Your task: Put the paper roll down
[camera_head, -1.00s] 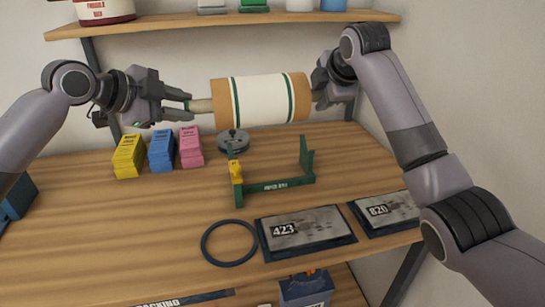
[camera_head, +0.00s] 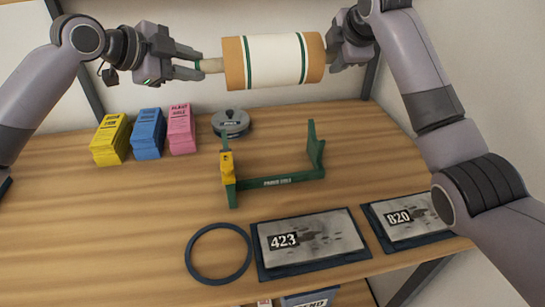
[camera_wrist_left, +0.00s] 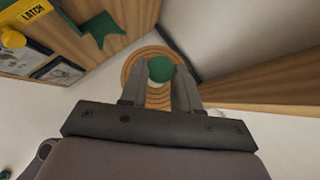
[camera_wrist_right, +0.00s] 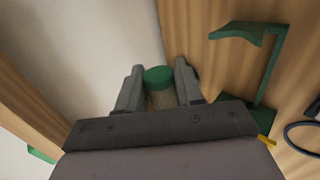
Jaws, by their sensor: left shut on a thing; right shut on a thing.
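The paper roll (camera_head: 273,62) is white with green stripes and tan end bands. It hangs level in the air above the table, with a wooden core end sticking out at each side. My left gripper (camera_head: 200,68) is shut on the left core end; in the left wrist view its fingers (camera_wrist_left: 160,85) flank the green tip. My right gripper (camera_head: 337,62) is shut on the right core end, and the green tip shows between its fingers in the right wrist view (camera_wrist_right: 160,85). A green stand (camera_head: 275,184) with two uprights and a yellow latch (camera_head: 227,168) stands on the table below the roll, empty.
Yellow (camera_head: 110,140), blue (camera_head: 148,134) and pink (camera_head: 181,129) stacks and a grey round object (camera_head: 231,122) stand behind. A dark ring (camera_head: 218,228) and plates marked 423 (camera_head: 310,240) and 820 (camera_head: 405,215) lie in front. The table's left middle is clear.

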